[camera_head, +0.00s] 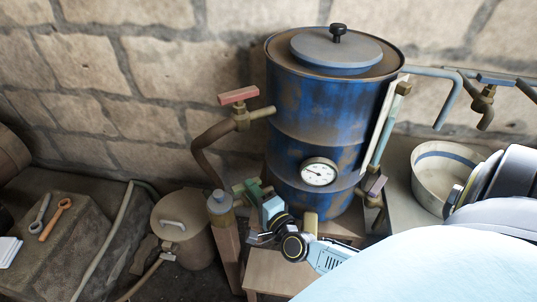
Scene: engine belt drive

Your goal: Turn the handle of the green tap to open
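The green tap (252,189) is low at the left side of the blue drum. Its green handle is small in view and partly behind my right gripper, so I cannot tell how far it is turned. My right gripper (262,239) reaches in from the right, just below and in front of the green tap. Its fingers are small and dark, and their gap is not clear. I cannot tell whether it touches the tap. My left gripper is not in view.
A rusty blue drum (310,120) with a gauge (319,172) stands against the stone wall. A red-handled tap (238,97) is at its upper left, a purple-handled tap (376,186) at its lower right. A lidded pot (181,228) and a bowl (440,180) flank it.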

